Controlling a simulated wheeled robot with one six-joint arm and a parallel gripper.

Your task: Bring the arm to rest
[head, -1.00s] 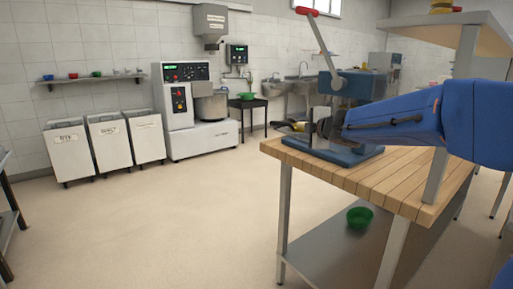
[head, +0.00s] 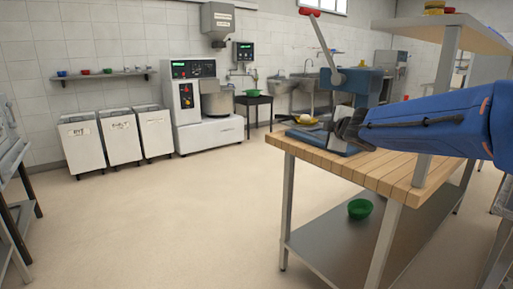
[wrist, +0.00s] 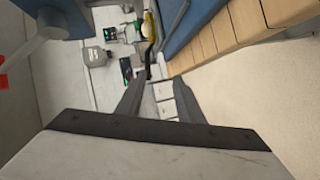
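My blue arm (head: 425,122) reaches in from the right in the head view, above the wooden-topped bench. My gripper (head: 340,127) is dark and sits at the arm's end, in front of the blue press. In the wrist view my gripper (wrist: 158,82) shows two grey fingers standing apart, with nothing held between them. Its fingertips are small and partly hidden in the head view.
The bench (head: 352,172) carries a blue press (head: 356,86) with a red-tipped lever and a yellow item (head: 302,119). A post and upper shelf (head: 440,30) stand close to my arm. A green bowl (head: 360,208) sits on the lower shelf. Open floor lies left.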

